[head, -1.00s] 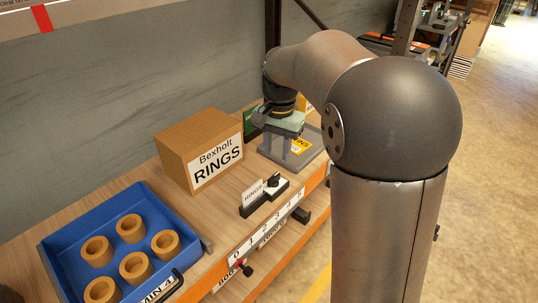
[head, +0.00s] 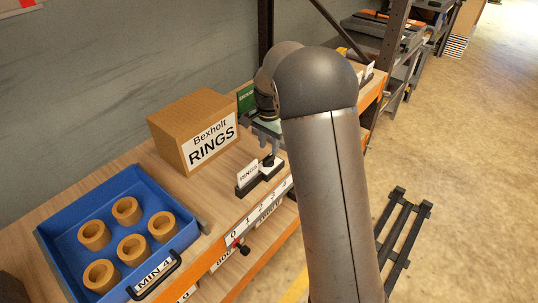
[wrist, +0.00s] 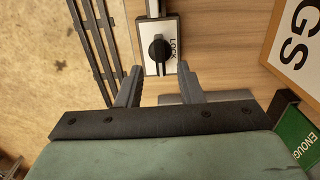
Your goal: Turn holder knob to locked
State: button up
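The card holder (head: 246,190) is a small black bar at the shelf's front edge, with a "RINGS" card (head: 247,173) upright in it. Its black knob (wrist: 158,48) sits on a white plate in the wrist view. The word "LOCK" (wrist: 173,48) is printed to the knob's right. The knob's grip bar looks lengthwise along the plate, not turned toward the word. My gripper (wrist: 159,69) is open, with its fingertips on either side of the knob's near end and apart from it. In the head view my gripper is over the knob end, partly hidden by my arm.
A Bexholt rings box (head: 195,132) stands behind the holder. A blue bin (head: 190,232) with several tan rings is at the left. A green card (wrist: 300,136) shows at the wrist view's right. A dark slatted rack (head: 402,235) stands on the floor.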

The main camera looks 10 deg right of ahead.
aim_at(269, 156)
notch_tip(269, 156, down, 5)
dwell(0.3)
grip_shut()
